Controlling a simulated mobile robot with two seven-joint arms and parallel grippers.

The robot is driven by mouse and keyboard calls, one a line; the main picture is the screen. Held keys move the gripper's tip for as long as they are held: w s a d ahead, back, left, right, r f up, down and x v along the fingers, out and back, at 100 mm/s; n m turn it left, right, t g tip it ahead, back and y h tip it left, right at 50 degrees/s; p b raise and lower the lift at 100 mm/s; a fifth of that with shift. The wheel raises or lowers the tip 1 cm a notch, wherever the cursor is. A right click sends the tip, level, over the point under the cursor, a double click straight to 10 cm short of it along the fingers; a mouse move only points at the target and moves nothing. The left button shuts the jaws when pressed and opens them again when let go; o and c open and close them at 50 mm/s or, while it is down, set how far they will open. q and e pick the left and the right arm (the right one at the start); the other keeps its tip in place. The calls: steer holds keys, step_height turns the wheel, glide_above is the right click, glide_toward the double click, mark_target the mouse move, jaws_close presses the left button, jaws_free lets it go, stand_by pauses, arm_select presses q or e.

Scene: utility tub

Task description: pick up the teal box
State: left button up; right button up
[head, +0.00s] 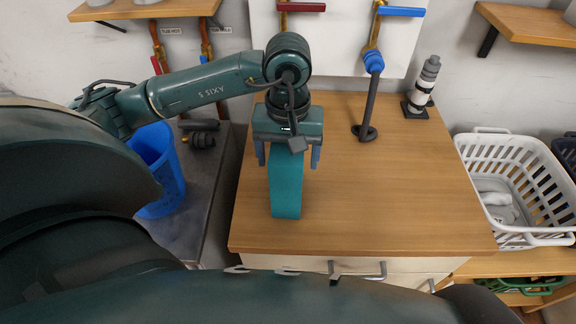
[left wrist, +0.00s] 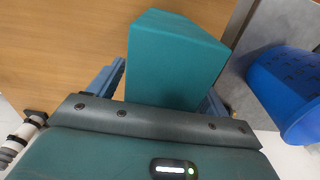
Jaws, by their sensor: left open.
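The teal box (head: 286,190) stands on the wooden top of a cabinet (head: 390,200), near its left side. In the left wrist view the teal box (left wrist: 172,58) rises between the two blue fingers. My left gripper (head: 288,160) is over the box, open, with one finger on each side of it. A gap shows between the box and the left finger in the head view. Whether the other finger touches the box is hard to tell. The gripper hides the far part of the box. My right gripper is not in view.
A dark post on a round foot (head: 369,100) and a stack of grey and white rings (head: 424,85) stand at the back. A blue bin (head: 158,165) is at the left, a white basket (head: 515,180) at the right. The cabinet top right of the box is clear.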

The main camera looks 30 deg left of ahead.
arm_select(q)
steer(key=c, duration=1.5)
